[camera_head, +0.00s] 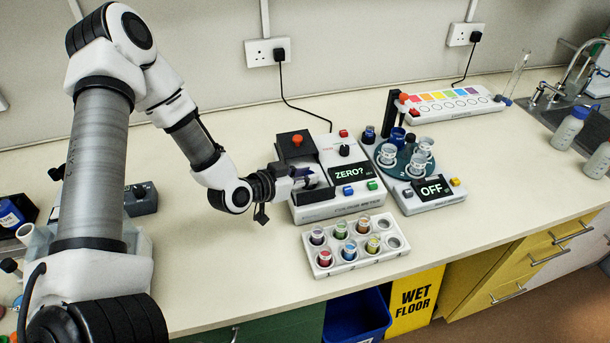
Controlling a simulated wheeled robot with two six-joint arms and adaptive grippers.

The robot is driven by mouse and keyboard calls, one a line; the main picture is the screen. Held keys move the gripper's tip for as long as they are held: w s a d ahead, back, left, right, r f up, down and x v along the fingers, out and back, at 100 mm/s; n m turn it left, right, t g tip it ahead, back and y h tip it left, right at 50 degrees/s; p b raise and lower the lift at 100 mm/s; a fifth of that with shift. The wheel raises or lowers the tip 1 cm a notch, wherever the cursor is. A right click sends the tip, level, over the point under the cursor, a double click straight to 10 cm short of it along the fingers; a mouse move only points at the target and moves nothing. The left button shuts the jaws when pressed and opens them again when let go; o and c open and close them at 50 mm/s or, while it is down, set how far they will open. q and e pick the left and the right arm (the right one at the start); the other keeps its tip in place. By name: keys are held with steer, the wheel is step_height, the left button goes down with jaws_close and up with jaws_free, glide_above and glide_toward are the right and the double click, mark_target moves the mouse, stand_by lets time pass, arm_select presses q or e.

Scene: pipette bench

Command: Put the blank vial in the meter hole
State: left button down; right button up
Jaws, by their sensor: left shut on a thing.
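The meter (355,196) is a white box with a lit screen reading "ZERO?", several coloured buttons and a black block with an orange knob at its back left. My left gripper (302,180) reaches in from the left over the meter's left part. It is shut on a small clear piece, which looks like the blank vial, mostly hidden by the fingers. The meter hole is hidden behind the gripper, so I cannot tell how far the vial is from it. A white vial rack (345,266) in front holds several coloured vials; its right end has empty places. My right gripper is out of view.
Right of the meter stands a device with a round carrier, clear cups and a screen reading "OFF" (432,188). A white strip with coloured squares (450,101) lies behind. A black cable (287,95) runs down the wall. The bench front left of the rack is clear.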

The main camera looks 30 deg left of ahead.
arm_select(q)
steer(key=c, duration=1.2)
jaws_free()
steer(key=shift+c, duration=0.2)
steer(key=shift+w+a+f, duration=0.1)
steer(key=shift+s+r, duration=0.25)
steer(key=shift+s, duration=0.15)
steer(key=p+v, duration=0.1)
steer(key=v, duration=0.3)
steer(key=shift+r, duration=0.2)
steer(key=p+v, duration=0.7)
steer(key=shift+f+p, duration=0.15)
steer(key=shift+p, duration=0.15)
steer(key=shift+s, duration=0.15)
